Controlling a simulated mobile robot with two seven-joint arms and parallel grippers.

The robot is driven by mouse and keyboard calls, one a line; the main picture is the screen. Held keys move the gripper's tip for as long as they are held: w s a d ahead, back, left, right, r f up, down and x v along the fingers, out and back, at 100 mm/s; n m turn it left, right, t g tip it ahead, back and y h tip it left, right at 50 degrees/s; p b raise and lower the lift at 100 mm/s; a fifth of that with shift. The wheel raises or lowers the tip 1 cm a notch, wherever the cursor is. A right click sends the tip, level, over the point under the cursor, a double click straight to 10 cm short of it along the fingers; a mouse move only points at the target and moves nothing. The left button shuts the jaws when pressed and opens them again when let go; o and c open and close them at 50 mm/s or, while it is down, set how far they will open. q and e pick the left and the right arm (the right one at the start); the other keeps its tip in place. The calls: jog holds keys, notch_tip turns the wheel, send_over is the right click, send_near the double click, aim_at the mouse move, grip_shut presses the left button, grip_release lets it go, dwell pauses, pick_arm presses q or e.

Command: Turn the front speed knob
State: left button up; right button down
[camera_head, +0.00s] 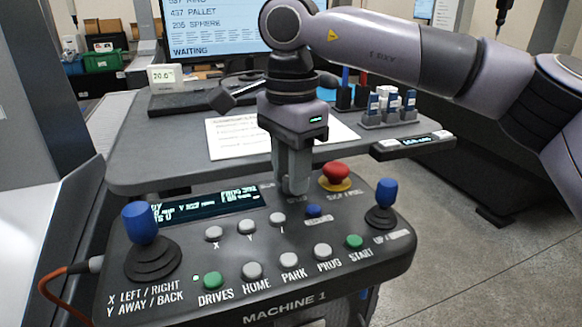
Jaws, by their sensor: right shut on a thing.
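The control panel (190,262), labelled MACHINE 1, fills the lower middle of the head view. My right gripper (293,188) points straight down over its back part, between the display (215,205) and the red stop button (335,174). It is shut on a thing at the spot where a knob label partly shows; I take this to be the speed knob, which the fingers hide. My left gripper is not in view.
A blue-topped joystick (141,224) stands at the panel's left and a smaller one (384,200) at its right. Several buttons sit in front of the gripper. Behind are a grey desk (160,160), paper sheet (228,140), monitor (205,30) and a rack of small items (385,115).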

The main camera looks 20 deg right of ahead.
jog(key=m, duration=0.6)
dwell(0.6)
jog(key=c, duration=0.8)
grip_release()
jog(key=shift+c, duration=0.2)
jog(key=shift+r, duration=0.1)
notch_tip(320, 180, up, 7)
